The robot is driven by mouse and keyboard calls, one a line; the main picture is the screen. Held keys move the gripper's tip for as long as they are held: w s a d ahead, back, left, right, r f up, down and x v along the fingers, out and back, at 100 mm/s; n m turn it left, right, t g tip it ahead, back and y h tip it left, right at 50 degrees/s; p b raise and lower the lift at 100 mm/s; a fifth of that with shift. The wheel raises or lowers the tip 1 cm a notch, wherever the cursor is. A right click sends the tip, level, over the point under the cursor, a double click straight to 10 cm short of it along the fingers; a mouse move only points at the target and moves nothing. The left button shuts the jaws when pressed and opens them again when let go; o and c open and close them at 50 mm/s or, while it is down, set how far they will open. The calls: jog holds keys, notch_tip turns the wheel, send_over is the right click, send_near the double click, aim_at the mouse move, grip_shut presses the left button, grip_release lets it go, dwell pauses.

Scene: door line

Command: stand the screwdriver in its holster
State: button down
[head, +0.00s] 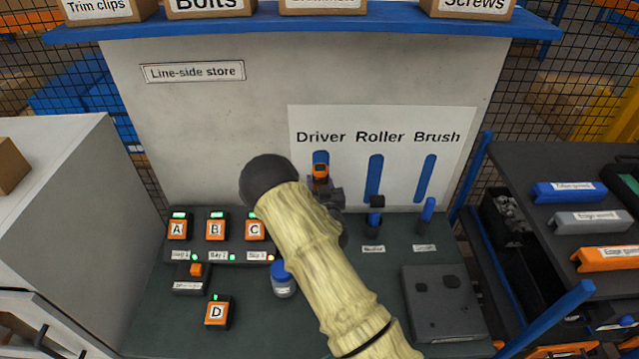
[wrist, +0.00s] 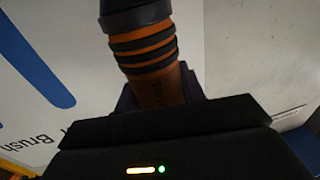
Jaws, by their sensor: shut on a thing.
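The screwdriver (head: 320,171), orange and black, shows just above my gripper (head: 330,198) in the head view, in front of the blue mark under "Driver". In the wrist view its orange handle with black bands (wrist: 145,50) rises from between my dark jaws (wrist: 160,108). My gripper is shut on it. The screwdriver's lower end and its holster are hidden behind my gripper and arm, so I cannot tell whether the tip is inside the holster.
To the right stand the roller holder (head: 375,218) and the brush holder (head: 425,215). A blue-capped jar (head: 283,280) stands left of my arm. Orange units A (head: 178,228), B (head: 216,228) and C (head: 255,228) sit left; unit D (head: 216,312) is nearer. A grey case (head: 443,302) lies right.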

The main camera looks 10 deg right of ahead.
dwell(0.3)
jog(key=shift+f+b, duration=1.6)
jog(key=shift+f, duration=0.3)
jog(key=shift+w+d+f+b, duration=0.1)
jog(key=shift+f+b, duration=0.25)
jog(key=shift+b, duration=0.15)
jog(key=shift+f, duration=0.15)
jog(key=shift+f+b, duration=1.75)
